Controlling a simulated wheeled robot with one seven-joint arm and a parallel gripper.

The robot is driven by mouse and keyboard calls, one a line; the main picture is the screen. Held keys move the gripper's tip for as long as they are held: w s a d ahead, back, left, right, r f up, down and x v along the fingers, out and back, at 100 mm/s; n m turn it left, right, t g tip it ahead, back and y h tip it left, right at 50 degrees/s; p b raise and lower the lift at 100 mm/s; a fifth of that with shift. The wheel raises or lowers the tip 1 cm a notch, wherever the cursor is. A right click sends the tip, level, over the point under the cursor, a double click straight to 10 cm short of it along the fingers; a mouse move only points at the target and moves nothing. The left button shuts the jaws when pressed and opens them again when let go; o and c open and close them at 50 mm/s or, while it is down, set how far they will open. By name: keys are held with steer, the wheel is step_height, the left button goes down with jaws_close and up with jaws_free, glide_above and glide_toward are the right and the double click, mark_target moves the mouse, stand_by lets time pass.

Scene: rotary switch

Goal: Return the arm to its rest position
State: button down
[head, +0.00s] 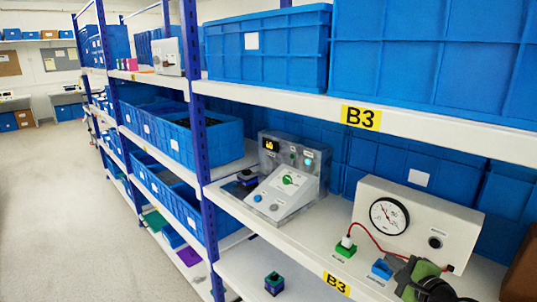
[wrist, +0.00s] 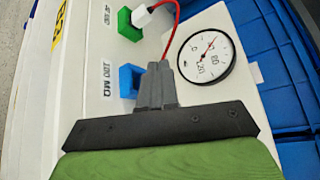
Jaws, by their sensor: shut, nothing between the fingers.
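My gripper (wrist: 158,82) shows in the wrist view with its grey fingers together and nothing between them. Its fingertips appear just in front of the white meter box (wrist: 215,25), between the blue socket block (wrist: 130,80) and the round dial (wrist: 206,54); I cannot tell whether they touch anything. In the head view, my green and black arm end (head: 425,282) is at the lower right, in front of the meter box (head: 450,215), and its fingertips are hard to make out. A grey control box (head: 293,160) with a green rotary knob (head: 288,181) stands to the left.
A red cable (head: 372,238) runs from a white plug in the green socket block (head: 346,247). A blue shelf post (head: 197,120) stands at left. The upper shelf edge (head: 420,125) and blue crates (head: 265,45) are above. The aisle floor (head: 60,200) is clear.

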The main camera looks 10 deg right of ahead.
steer(key=s+a+r+n+g+y, duration=0.1)
steer(key=s+a+n+g, duration=0.2)
steer(key=a+n, duration=0.55)
steer(key=s+a+r+n+g, duration=0.1)
steer(key=s+a+n+g, duration=0.35)
steer(key=a, duration=0.65)
steer(key=s+a+r+n+g+h, duration=0.1)
steer(key=s+n, duration=0.3)
steer(key=s, duration=0.5)
steer(key=s+r+n+g+h, duration=0.1)
steer(key=s+n, duration=0.3)
steer(key=s, duration=0.5)
steer(key=shift+s+a+n+h, duration=0.25)
steer(key=shift+a+n+h, duration=0.05)
steer(key=shift+a, duration=0.05)
